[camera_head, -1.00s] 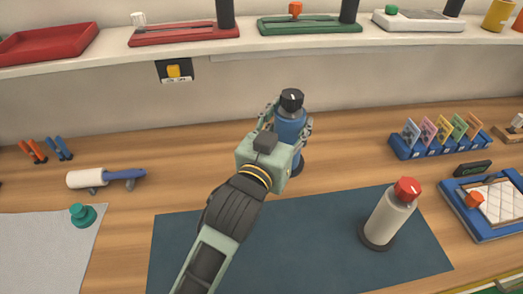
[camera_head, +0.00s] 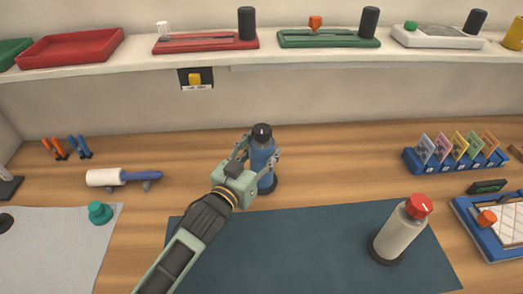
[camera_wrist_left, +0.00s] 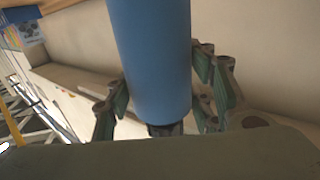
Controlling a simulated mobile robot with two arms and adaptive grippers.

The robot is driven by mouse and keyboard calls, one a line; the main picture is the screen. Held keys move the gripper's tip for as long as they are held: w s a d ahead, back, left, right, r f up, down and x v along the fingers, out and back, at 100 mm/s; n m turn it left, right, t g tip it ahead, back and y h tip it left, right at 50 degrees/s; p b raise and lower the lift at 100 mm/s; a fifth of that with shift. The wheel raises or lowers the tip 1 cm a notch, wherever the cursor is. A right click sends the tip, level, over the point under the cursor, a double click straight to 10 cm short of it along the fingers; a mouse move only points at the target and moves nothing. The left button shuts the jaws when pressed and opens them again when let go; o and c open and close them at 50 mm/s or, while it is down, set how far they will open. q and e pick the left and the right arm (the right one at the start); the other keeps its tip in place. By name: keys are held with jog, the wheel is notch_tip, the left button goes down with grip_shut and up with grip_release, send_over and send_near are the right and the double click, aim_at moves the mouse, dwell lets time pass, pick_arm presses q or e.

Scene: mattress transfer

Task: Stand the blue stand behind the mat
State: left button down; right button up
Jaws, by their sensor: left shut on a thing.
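The blue stand (camera_head: 262,153) is an upright blue cylinder with a black cap and a dark round base. My left gripper (camera_head: 258,165) is shut on its body from the front left. The stand is over the bare wood just behind the back edge of the dark blue mat (camera_head: 310,255); I cannot tell whether its base touches the table. In the left wrist view the blue cylinder (camera_wrist_left: 152,65) stands between the finger linkages, and its lower end is partly hidden. A grey stand with a red cap (camera_head: 399,232) stands on the mat's right part. My right gripper is not in view.
A white roller with a blue handle (camera_head: 123,177) and a teal knob (camera_head: 99,213) lie to the left. A blue card rack (camera_head: 455,162) and a blue-framed tray (camera_head: 470,215) are at the right. Bare wood lies around the blue stand. A shelf (camera_head: 300,60) runs along the back.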

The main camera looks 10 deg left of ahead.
pick_arm(q)
jog(key=shift+f, duration=0.1)
dwell(0.3)
jog(key=c, duration=1.2)
grip_release()
jog(key=shift+f, duration=0.25)
jog(key=o, duration=0.4)
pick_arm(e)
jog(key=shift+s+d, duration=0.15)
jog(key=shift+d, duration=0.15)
pick_arm(q)
jog(key=shift+r, duration=0.1)
jog(key=shift+b+v, duration=1)
jog(key=shift+v, duration=5.05)
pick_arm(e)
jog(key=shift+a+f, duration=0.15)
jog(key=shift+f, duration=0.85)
